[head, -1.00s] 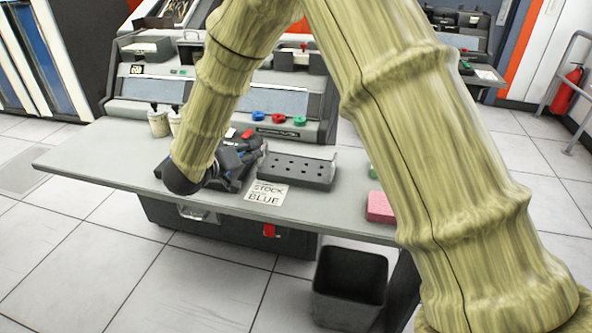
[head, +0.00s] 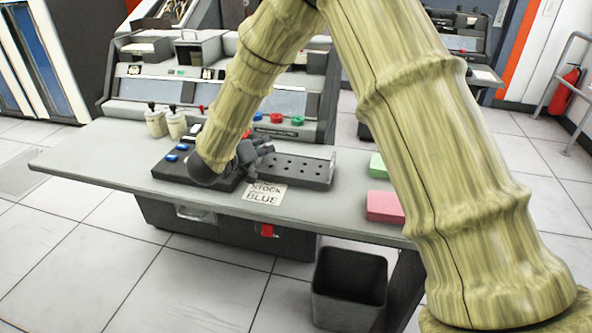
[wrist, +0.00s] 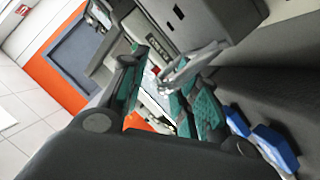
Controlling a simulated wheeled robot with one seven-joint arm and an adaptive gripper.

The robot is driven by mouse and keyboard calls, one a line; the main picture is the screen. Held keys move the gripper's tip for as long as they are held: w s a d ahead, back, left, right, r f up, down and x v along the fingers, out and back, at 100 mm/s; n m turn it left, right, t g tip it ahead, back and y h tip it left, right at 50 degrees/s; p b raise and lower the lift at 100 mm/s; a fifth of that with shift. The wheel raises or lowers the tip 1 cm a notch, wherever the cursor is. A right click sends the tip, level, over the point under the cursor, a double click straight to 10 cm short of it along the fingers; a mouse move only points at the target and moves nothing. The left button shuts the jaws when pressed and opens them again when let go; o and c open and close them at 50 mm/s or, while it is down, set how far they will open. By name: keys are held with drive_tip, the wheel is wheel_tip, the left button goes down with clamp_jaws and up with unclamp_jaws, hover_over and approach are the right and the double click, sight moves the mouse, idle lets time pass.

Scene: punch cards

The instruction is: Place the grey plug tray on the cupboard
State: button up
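The grey plug tray (head: 303,171), a long block with rows of dark holes and an upright metal handle at its right end, lies on the desk. It also shows at the top of the wrist view (wrist: 205,18). My gripper (head: 262,147) is low over the desk at the tray's left end. In the wrist view its green-padded fingers (wrist: 163,92) stand apart. A silver metal bracket (wrist: 182,74) shows between or close by them; I cannot tell whether they touch it. I cannot tell which piece of furniture is the cupboard.
A dark tray with blue plugs (head: 172,158) sits left of my gripper, and two pale pots (head: 165,122) behind it. Green (head: 377,165) and pink (head: 384,207) blocks lie right. A "STOCK BLUE" card (head: 265,194) lies in front. A black bin (head: 349,287) stands on the floor.

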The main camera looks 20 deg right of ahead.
clamp_jaws()
drive_tip(key=shift+r, duration=0.15)
